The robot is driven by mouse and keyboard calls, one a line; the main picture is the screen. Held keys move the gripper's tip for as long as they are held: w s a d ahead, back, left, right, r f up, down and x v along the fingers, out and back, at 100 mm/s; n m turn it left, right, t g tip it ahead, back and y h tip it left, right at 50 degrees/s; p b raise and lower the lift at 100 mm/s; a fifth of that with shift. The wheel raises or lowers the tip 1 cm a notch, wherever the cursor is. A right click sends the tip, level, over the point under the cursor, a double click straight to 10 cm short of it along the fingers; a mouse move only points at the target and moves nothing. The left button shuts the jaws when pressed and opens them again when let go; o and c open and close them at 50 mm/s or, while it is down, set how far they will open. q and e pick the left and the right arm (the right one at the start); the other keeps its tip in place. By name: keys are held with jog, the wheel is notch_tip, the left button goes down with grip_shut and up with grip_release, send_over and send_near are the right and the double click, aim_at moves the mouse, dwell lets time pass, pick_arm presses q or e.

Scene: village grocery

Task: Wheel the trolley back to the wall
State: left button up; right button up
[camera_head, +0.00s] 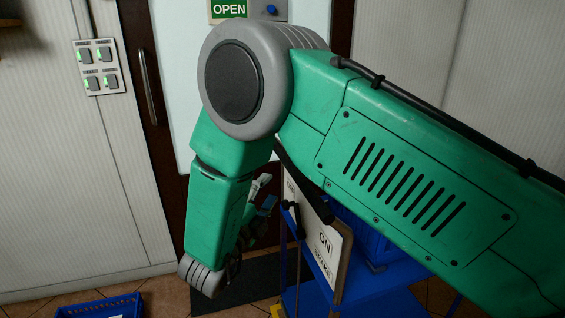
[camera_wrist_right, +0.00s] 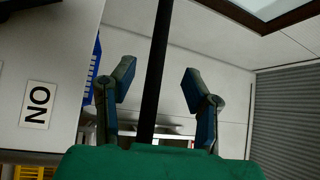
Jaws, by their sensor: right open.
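The blue trolley (camera_head: 385,302) stands low right of centre in the head view, partly hidden by my right arm. A white sign board (camera_head: 325,250) with dark lettering leans at its near side. My right gripper (camera_head: 262,205) is left of the board, partly hidden behind my green forearm. In the right wrist view, its two fingers (camera_wrist_right: 157,80) are apart. A dark upright bar (camera_wrist_right: 160,60) shows between them in the picture; I cannot tell whether they touch it or whether it belongs to the trolley. My left gripper is out of view.
A door (camera_head: 180,90) with an OPEN sign (camera_head: 229,8) is behind my arm. Pale panelled wall (camera_head: 45,190) with switches (camera_head: 98,66) is at left. A blue basket (camera_head: 100,308) sits on the tiled floor at lower left. A dark mat (camera_head: 235,285) lies before the door.

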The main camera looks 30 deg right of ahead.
aim_at(288, 165)
jog(key=x, duration=1.1)
jog(key=shift+f, duration=0.1)
grip_shut()
